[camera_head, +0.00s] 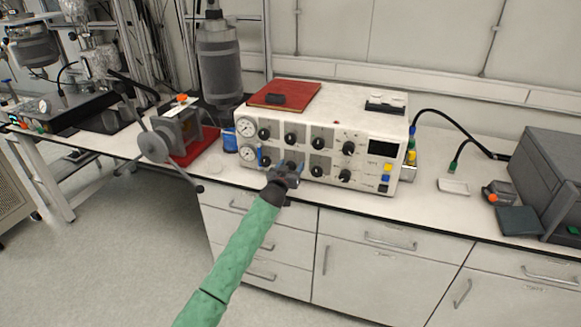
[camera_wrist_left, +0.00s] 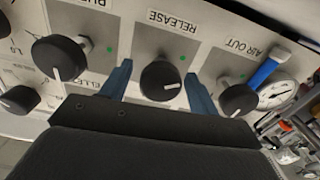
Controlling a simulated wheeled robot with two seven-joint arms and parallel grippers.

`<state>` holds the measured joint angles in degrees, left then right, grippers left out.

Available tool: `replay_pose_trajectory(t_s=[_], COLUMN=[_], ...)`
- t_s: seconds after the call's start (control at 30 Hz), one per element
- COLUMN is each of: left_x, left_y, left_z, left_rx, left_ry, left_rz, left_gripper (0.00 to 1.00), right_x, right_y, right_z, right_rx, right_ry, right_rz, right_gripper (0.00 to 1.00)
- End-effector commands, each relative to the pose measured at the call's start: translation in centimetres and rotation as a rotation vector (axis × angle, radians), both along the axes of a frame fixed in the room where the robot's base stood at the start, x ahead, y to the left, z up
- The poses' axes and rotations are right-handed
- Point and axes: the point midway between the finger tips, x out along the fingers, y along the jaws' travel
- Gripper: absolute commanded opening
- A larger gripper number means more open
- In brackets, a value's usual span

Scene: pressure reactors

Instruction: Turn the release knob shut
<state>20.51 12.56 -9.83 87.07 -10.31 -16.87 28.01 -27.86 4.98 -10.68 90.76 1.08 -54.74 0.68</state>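The release knob (camera_wrist_left: 160,80) is black and round with a white pointer line. It sits under the label RELEASE on the white control panel (camera_head: 330,152), and the label reads upside down in the left wrist view. The pointer line faces down and slightly right there, and a green dot is beside the knob. My left gripper (camera_head: 281,163) is at the lower row of knobs, and its blue fingers (camera_wrist_left: 160,90) stand on either side of the release knob. The fingers are open, with a visible gap on each side. My right gripper is in neither view.
The AIR OUT knob (camera_wrist_left: 237,99) and another black knob (camera_wrist_left: 60,57) flank the release knob closely. A gauge (camera_wrist_left: 278,94) is at the right. In the head view, a red book (camera_head: 300,90) lies on the unit, and a grey box (camera_head: 550,175) stands on the bench at right.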

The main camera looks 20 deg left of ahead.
Motion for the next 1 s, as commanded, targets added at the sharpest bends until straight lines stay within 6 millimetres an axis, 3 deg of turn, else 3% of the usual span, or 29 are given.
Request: replay_pose_trajectory(t_s=[0.03,0.2,0.23,0.63,1.0], left_x=[0.0,0.0,0.0,0.0,0.0], left_y=[0.0,0.0,0.0,0.0,0.0], left_z=[0.0,0.0,0.0,0.0,-0.1], left_rx=[0.0,0.0,0.0,0.073,0.366], left_ry=[0.0,0.0,0.0,-0.002,-0.012], left_rz=[0.0,0.0,0.0,0.0,0.0], left_gripper=[0.51,0.18,0.17,0.17,0.17], right_x=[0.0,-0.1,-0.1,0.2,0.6], right_y=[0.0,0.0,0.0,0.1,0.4], right_z=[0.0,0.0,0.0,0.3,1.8], right_rx=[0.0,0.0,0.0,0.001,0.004], right_ry=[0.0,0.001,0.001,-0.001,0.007], right_rz=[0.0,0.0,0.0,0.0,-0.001], right_gripper=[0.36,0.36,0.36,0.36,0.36])
